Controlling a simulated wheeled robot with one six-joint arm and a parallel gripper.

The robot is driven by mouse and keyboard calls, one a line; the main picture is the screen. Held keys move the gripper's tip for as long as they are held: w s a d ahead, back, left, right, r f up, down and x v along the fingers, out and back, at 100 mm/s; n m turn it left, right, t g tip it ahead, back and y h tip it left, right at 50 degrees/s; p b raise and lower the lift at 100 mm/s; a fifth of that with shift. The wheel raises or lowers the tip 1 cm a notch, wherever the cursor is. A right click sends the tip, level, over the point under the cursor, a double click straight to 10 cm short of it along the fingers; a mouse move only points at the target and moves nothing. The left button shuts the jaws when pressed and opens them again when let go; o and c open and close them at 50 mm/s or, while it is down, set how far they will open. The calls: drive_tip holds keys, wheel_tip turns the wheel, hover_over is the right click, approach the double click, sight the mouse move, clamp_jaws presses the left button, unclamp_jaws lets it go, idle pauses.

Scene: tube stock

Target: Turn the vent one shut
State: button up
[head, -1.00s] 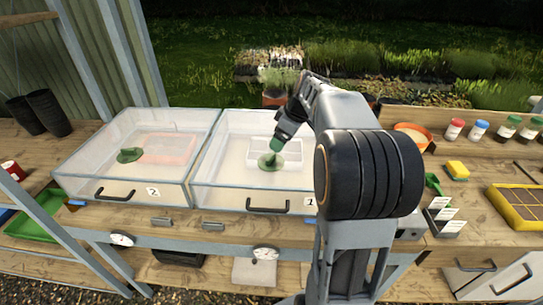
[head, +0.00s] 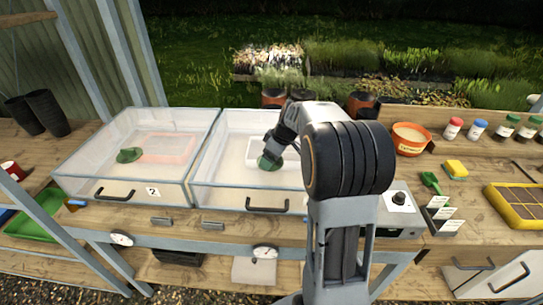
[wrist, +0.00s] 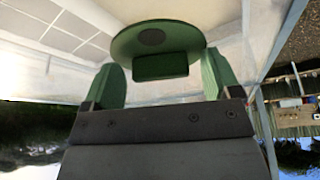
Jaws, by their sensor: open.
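Vent one is a round green disc (wrist: 155,36) with a raised dark green grip bar (wrist: 160,66), seen close in the wrist view. In the head view a green patch at the vent (head: 267,164) shows on the right clear lid, partly hidden by my wrist. My gripper (wrist: 162,60) has its green fingers apart, one on each side of the grip bar, with gaps visible on both sides. In the head view my gripper (head: 272,157) is right at the vent. Whether the fingertips touch the disc is unclear.
The left clear box (head: 75,170), marked 2, has its own green vent (head: 130,155). A black handle (head: 267,206) is on the right box's front. A white control box with a black knob (head: 399,198), an orange pot (head: 410,138) and card labels (head: 440,213) stand right of my arm.

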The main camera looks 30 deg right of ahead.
drive_tip(key=c, duration=0.9)
drive_tip(key=shift+m, duration=0.3)
drive_tip(key=shift+a+m+t+h+b, duration=0.1)
drive_tip(key=shift+m+t+h+b, duration=0.2)
drive_tip(key=shift+m+h+b, duration=0.5)
drive_tip(key=m, duration=0.4)
drive_tip(key=shift+a+h, duration=0.1)
drive_tip(key=shift+h, duration=0.2)
drive_tip(key=m+h, duration=0.1)
drive_tip(key=m, duration=0.2)
drive_tip(key=shift+m, duration=0.3)
drive_tip(key=shift+a+m+h, duration=0.15)
drive_tip(key=shift+m+h, duration=0.75)
drive_tip(key=shift+m, duration=0.9)
drive_tip(key=shift+b, duration=0.3)
